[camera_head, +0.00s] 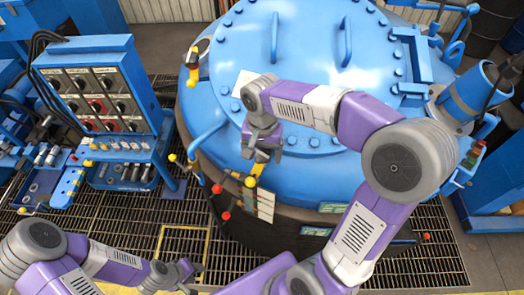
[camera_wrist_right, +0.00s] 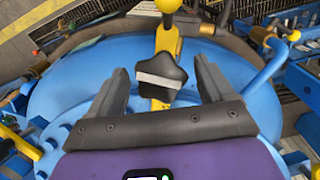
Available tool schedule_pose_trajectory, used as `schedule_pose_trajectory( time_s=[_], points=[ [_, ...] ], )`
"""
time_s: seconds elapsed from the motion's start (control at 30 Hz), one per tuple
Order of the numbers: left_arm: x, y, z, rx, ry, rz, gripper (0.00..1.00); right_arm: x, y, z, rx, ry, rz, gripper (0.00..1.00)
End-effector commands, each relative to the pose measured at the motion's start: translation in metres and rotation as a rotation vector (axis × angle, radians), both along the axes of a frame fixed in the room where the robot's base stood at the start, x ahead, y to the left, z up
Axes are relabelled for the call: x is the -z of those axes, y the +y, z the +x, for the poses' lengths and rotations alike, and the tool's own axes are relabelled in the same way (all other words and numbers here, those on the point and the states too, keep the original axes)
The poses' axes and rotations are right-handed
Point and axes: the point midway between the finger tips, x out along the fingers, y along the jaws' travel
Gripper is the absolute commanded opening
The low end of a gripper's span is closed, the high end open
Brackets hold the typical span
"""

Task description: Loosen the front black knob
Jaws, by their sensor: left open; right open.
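The front black knob (camera_wrist_right: 161,72) is a lobed star handle with a light band, mounted on a yellow arm. In the right wrist view it sits between and slightly beyond the two fingers of my right gripper (camera_wrist_right: 164,82), with gaps on both sides. In the head view my right gripper (camera_head: 262,153) hangs over the near edge of the blue lid, fingers apart. The knob is mostly hidden there by the gripper. My left gripper (camera_head: 188,273) is low at the bottom left, open and empty, far from the knob.
The round blue furnace lid (camera_head: 305,85) fills the middle. A yellow ball (camera_head: 250,182) tops the yellow arm near the gripper. Red-tipped levers (camera_head: 221,214) stand below. A control panel (camera_head: 100,95) stands at the left, with grating (camera_head: 165,215) on the floor.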

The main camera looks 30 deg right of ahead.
Motion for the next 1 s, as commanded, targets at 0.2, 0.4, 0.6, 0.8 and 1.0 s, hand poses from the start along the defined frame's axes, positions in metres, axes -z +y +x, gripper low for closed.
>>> schedule_pose_trajectory(
  time_s=[0.2, 0.4, 0.6, 0.8, 1.0],
  points=[
    [-0.0001, -0.0001, 0.0, 0.0, 0.0, 0.0, 0.43, 0.0004, -0.0001, 0.0001, 0.0, 0.0, 0.0, 0.82],
    [-0.0001, -0.0001, 0.0, 0.0, 0.0, 0.0, 0.43, 0.0003, 0.0001, 0.0001, 0.0, 0.0, 0.0, 0.51],
    [0.0003, 0.0, 0.0, 0.0, 0.0, 0.0, 0.43, 0.0002, 0.0002, 0.0, 0.002, -0.001, 0.001, 0.29],
    [0.0096, -0.0001, -0.0001, 0.0, 0.0, 0.0, 0.43, 0.0012, -0.0003, -0.0001, 0.112, -0.029, 0.04, 0.29],
    [0.0078, 0.0, 0.0, 0.0, 0.0, 0.0, 0.43, -0.0003, 0.0, 0.0, 0.115, -0.028, 0.04, 0.29]
  ],
)
